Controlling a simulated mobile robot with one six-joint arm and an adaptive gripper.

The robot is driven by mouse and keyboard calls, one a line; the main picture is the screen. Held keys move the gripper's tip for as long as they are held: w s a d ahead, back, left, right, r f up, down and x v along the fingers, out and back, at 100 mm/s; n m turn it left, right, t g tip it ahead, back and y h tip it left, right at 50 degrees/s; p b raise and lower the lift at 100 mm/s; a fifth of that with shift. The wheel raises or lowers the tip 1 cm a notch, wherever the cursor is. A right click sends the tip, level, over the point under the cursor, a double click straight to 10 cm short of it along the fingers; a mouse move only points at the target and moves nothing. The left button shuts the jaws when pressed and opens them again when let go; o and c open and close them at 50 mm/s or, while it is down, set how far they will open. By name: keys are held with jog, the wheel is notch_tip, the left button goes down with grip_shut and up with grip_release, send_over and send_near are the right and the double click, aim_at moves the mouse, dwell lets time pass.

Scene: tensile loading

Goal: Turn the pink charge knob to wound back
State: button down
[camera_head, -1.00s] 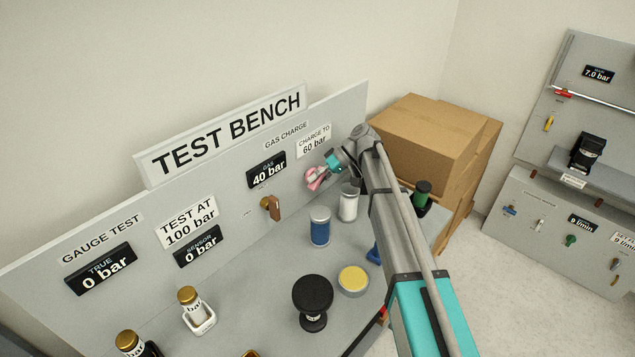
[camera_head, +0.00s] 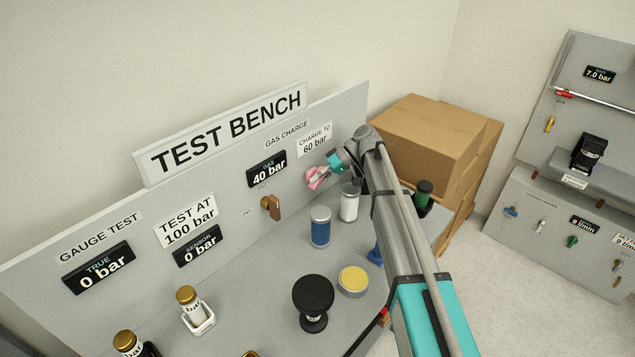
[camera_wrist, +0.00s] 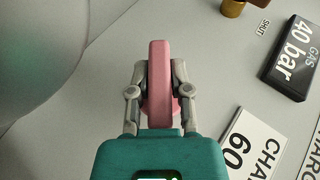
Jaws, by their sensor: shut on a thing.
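The pink charge knob (camera_head: 317,178) is on the upright panel of the test bench, below the "CHARGE TO 60 bar" label. My gripper (camera_head: 327,172) is at the knob, with its fingers shut on it. In the wrist view the knob's pink bar (camera_wrist: 159,82) lies between the two fingers of my gripper (camera_wrist: 158,88), one finger on each side. Much of the knob's base is hidden behind the bar and fingers. The gas display (camera_head: 267,170) reads 40 bar and also shows in the wrist view (camera_wrist: 293,58).
A brown knob (camera_head: 271,207) is on the panel left of the pink one. A white can (camera_head: 349,203), a blue can (camera_head: 320,228) and a black round-topped object (camera_head: 313,298) stand on the bench below. Cardboard boxes (camera_head: 428,140) are stacked right of the panel.

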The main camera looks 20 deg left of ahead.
jog(key=shift+f+g+y+b, duration=0.2)
jog(key=shift+g+y+b, duration=0.2)
jog(key=shift+g+b, duration=0.45)
jog(key=shift+r, duration=0.25)
jog(key=c, duration=0.6)
grip_release()
jog(key=shift+o, duration=0.2)
jog(key=shift+r+t+p, duration=0.15)
jog(key=shift+t+p, duration=0.1)
jog(key=shift+p, duration=0.1)
